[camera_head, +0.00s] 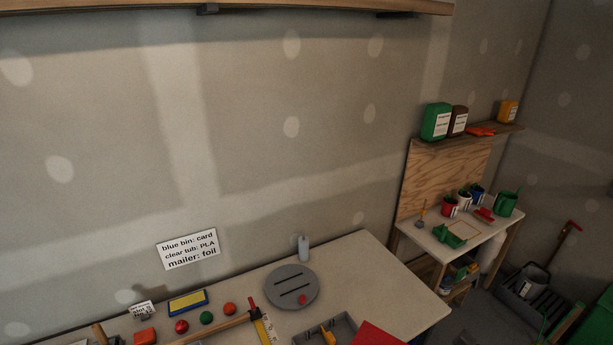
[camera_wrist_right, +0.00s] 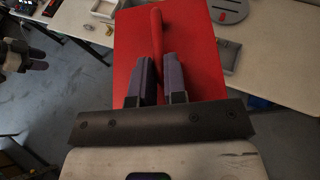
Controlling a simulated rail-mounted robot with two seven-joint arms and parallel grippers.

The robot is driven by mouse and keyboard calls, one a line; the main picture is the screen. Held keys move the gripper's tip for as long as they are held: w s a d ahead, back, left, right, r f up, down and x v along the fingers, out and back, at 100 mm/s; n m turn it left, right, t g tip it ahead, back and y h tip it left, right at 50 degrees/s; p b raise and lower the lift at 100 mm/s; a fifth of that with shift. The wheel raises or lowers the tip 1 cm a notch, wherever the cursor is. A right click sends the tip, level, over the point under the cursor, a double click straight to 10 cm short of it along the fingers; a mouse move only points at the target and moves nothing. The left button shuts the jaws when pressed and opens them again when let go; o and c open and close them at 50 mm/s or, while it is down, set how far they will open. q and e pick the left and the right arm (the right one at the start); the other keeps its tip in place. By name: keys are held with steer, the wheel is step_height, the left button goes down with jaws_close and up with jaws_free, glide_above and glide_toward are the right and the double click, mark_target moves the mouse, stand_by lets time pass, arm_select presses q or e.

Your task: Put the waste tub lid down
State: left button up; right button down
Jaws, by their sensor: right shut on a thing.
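The waste tub lid (camera_wrist_right: 192,45) is a flat red panel with a raised red bar handle (camera_wrist_right: 157,35). My right gripper (camera_wrist_right: 159,78) is shut on this handle, one finger on each side. In the right wrist view the lid hangs past the workbench edge, over the floor at its left. In the head view only a red corner of the lid (camera_head: 378,335) shows at the bottom edge. My left gripper (camera_wrist_right: 30,62) shows small and dark at the left of the right wrist view; its opening is unclear. I cannot make out the waste tub.
The workbench (camera_head: 378,272) holds a round grey slotted disc (camera_head: 292,287), a grey tray (camera_head: 345,322), coloured balls and a yellow-blue sponge-like block (camera_head: 188,301). Its back right part is clear. A second table (camera_head: 470,231) with pots stands at right.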

steer(key=shift+s+f, duration=0.35)
steer(key=shift+f, duration=0.35)
steer(key=shift+s+f, duration=0.35)
steer(key=shift+f, duration=0.3)
steer(key=shift+a, duration=0.1)
